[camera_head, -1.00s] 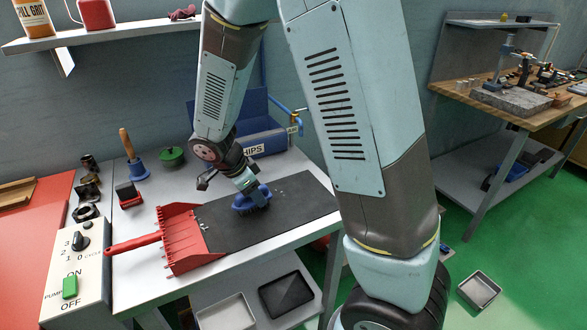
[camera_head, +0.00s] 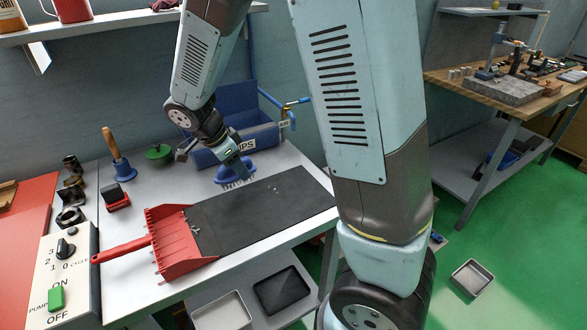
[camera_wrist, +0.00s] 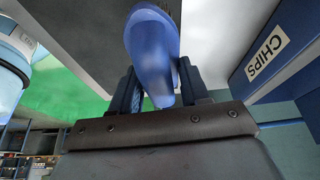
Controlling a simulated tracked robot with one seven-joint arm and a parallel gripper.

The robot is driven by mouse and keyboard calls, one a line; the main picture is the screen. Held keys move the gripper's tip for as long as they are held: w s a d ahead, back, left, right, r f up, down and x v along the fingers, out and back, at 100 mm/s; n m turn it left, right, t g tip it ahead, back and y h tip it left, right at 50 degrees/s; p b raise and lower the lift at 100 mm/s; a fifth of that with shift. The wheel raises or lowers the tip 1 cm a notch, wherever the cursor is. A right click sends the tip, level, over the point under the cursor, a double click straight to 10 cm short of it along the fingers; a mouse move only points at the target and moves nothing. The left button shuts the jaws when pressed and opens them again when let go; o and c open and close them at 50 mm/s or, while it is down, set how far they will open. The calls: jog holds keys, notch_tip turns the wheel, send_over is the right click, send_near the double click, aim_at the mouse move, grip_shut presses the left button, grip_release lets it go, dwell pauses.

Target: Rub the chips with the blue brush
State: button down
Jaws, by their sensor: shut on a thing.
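The blue brush (camera_head: 234,172) is held in my gripper (camera_head: 236,163) near the back edge of the dark mat (camera_head: 275,205). Its bristles face down and show clearly; they appear raised off the surface. In the wrist view, the brush's blue handle (camera_wrist: 152,50) sits between the two dark fingers of my gripper (camera_wrist: 160,88). A few tiny light chips (camera_head: 196,231) lie at the mat's left end, by the lip of the red dustpan (camera_head: 180,243). The dustpan lies with its handle to the left.
A blue bin marked CHIPS (camera_head: 255,137) stands behind the mat, close to my gripper. A hand bell (camera_head: 121,168), a green-lidded pot (camera_head: 160,153) and a control box (camera_head: 70,275) are to the left.

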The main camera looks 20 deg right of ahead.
jog(key=shift+r, duration=1.6)
